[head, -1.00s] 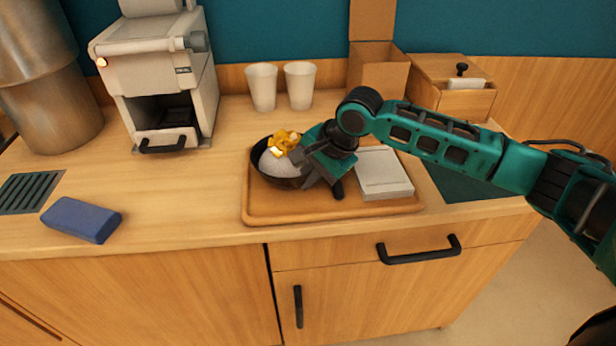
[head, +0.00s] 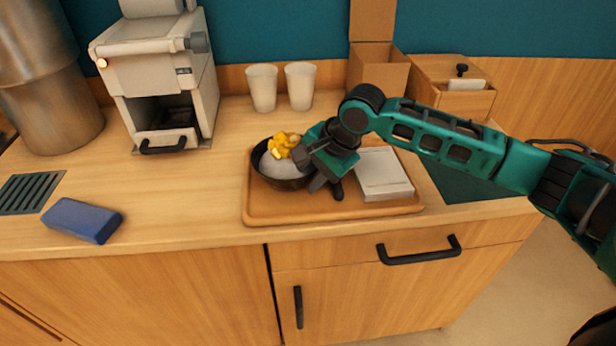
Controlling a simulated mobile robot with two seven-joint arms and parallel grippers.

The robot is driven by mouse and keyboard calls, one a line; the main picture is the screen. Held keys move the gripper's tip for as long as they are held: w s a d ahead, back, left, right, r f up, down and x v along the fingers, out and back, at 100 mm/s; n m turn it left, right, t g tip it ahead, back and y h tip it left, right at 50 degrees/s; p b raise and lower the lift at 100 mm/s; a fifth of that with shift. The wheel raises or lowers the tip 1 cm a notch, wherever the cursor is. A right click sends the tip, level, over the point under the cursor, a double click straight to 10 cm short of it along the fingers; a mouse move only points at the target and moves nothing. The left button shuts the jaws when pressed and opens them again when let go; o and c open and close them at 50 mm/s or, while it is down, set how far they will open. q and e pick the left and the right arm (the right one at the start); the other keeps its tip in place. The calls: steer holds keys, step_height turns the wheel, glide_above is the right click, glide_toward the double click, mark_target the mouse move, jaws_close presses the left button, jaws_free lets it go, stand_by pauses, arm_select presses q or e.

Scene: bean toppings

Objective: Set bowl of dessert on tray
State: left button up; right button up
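The dark bowl (head: 262,177) holds white dessert (head: 280,167) topped with yellow-orange cubes (head: 284,145). It sits upright on the left part of the wooden tray (head: 300,208). My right gripper (head: 309,170) is at the bowl's right rim. Its fingers look spread apart, one over the inside of the bowl and one outside it. The gripper hides part of the right rim, so contact cannot be told. My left gripper is not in view.
A white-grey box (head: 383,172) and a dark handle-like piece (head: 337,190) are on the tray. Two white cups (head: 262,87) and a coffee machine (head: 160,80) stand behind. A blue block (head: 82,220) lies left. The counter between block and tray is clear.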

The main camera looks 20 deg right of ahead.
steer(key=p+v, duration=0.1)
steer(key=v, duration=1)
steer(key=shift+s+r, duration=0.1)
steer(key=shift+r, duration=0.05)
steer(key=s+a+f+n, duration=1)
steer(key=f, duration=0.2)
steer(key=s+d+f+n+h, duration=0.2)
steer(key=s+d, duration=0.2)
steer(key=s, duration=0.3)
steer(key=s+d+f+n+h, duration=0.1)
steer(key=s+d+f+n, duration=0.15)
steer(key=s, duration=0.45)
steer(key=w+a+f+t+y, duration=0.1)
steer(key=w+a+f+t, duration=0.1)
steer(key=w+f+t, duration=0.4)
step_height(320, 180, down, 3)
steer(key=shift+w+a+f+t, duration=0.15)
steer(key=shift+w+t, duration=0.25)
steer(key=shift+w, duration=0.6)
